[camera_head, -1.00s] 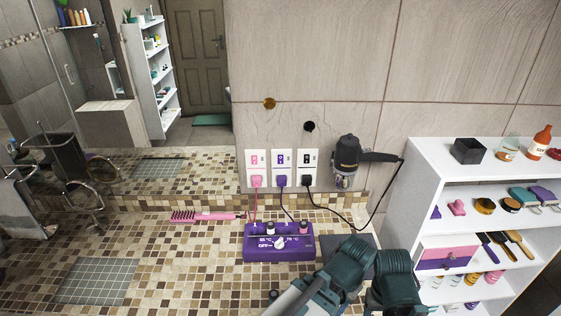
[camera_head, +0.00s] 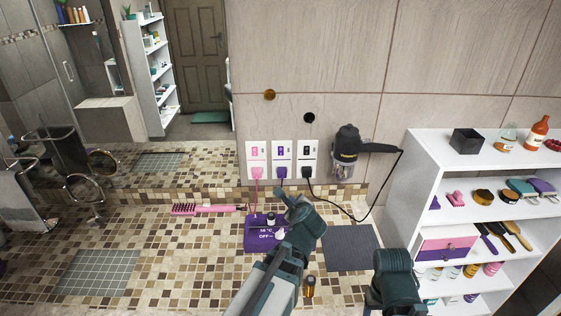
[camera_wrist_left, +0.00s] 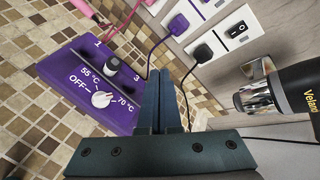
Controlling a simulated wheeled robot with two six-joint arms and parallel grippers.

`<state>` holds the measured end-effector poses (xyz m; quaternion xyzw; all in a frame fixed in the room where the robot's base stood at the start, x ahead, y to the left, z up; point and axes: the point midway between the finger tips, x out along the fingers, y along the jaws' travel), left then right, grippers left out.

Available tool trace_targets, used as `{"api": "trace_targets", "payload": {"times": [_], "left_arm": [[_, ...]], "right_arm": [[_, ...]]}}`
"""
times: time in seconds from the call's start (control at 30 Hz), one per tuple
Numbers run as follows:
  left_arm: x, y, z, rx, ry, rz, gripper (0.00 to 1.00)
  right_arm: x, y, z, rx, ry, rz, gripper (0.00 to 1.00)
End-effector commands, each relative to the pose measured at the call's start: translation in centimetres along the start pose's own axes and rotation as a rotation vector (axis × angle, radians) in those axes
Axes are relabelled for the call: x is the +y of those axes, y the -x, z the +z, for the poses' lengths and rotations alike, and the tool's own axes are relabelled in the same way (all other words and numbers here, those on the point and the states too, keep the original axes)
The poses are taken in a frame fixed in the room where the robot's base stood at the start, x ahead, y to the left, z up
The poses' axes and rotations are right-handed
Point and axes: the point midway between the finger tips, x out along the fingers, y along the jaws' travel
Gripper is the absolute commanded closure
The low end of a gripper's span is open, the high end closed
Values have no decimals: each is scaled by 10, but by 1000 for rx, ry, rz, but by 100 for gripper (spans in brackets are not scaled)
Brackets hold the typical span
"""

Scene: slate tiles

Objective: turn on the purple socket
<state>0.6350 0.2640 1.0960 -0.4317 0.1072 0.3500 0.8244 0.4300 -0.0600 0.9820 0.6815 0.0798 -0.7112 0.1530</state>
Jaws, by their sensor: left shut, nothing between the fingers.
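The purple socket (camera_head: 281,153) is the middle of three white wall plates, with a purple mark on its face and a purple plug in its lower part. In the left wrist view its plug (camera_wrist_left: 179,23) shows near the top, and the plate is partly cut off, so its switch position is unclear. My left gripper (camera_head: 281,200) is shut and empty, in front of and below the sockets, over the purple control box. Its closed fingers (camera_wrist_left: 160,98) show in the left wrist view, apart from the sockets.
The pink socket (camera_head: 257,155) and black socket (camera_head: 307,152) flank it, with cords hanging down. The purple control box (camera_head: 258,237) sits below, partly hidden by my arm. A hair dryer (camera_head: 350,150) hangs at right. A pink brush (camera_head: 200,209) lies left; white shelves (camera_head: 418,190) stand right.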

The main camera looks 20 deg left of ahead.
Motion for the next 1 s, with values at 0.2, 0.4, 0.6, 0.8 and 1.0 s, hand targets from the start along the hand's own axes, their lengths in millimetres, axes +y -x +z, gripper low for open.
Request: {"api": "trace_targets", "payload": {"times": [0.2,0.4,0.6,0.8,1.0], "left_arm": [[-29,-18,48,-154,-481,-170,100],[-44,-22,66,-246,-757,-238,100],[-48,-22,71,-275,-846,-255,100],[-48,-22,71,-275,-847,-256,100],[-49,-26,71,-274,-846,-255,100]], "right_arm": [[-1,-6,0,0,0,0,34],[-1,-8,0,0,0,0,34],[-1,-8,0,0,0,0,34],[-1,-8,0,0,0,0,34],[-1,-10,-1,0,0,0,34]]}}
